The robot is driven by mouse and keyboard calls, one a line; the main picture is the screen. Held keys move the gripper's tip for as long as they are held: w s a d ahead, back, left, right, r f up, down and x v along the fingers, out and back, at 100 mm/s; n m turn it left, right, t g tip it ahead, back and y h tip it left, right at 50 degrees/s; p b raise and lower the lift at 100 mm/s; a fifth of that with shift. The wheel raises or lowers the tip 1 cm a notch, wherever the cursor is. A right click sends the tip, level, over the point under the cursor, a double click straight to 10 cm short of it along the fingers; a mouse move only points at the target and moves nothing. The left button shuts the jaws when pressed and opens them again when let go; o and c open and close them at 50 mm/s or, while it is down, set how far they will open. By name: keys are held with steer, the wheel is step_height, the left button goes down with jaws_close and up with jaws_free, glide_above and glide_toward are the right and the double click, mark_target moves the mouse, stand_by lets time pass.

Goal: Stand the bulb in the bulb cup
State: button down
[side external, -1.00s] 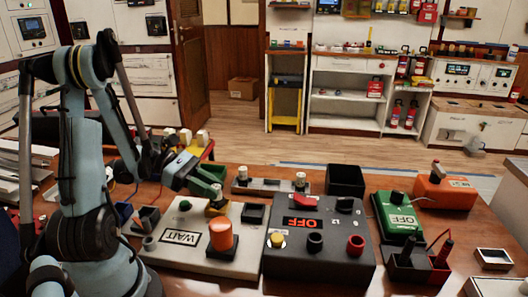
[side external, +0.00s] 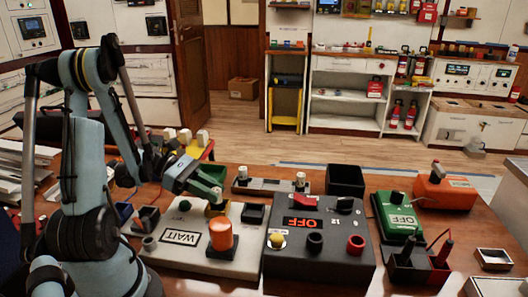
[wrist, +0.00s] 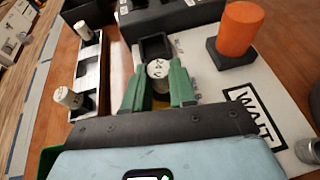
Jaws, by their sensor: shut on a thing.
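My gripper (side external: 212,194) is over the back of the white WAIT box (side external: 182,257), its jaws pointing down and to the right. In the wrist view its green fingers (wrist: 157,88) are shut on a small piece with a round white, marked top (wrist: 157,68), which I take to be the bulb. Its lower part is hidden by the fingers. A yellowish square part (side external: 216,209) shows just below the gripper. A small grey round cup (side external: 149,243) stands at the WAIT box's left edge. I cannot tell which holder is the bulb cup.
An orange cylinder (side external: 221,234) stands on the WAIT box, with a black open socket (side external: 254,214) behind it. A rack with two white-topped pieces (side external: 268,187) lies behind. A dark OFF box (side external: 320,262) stands to the right, and an open black bin (side external: 345,180) at the back.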

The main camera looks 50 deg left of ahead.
steer(key=shift+f, duration=0.1)
steer(key=c, duration=0.8)
jaws_free()
steer(key=shift+c, duration=0.2)
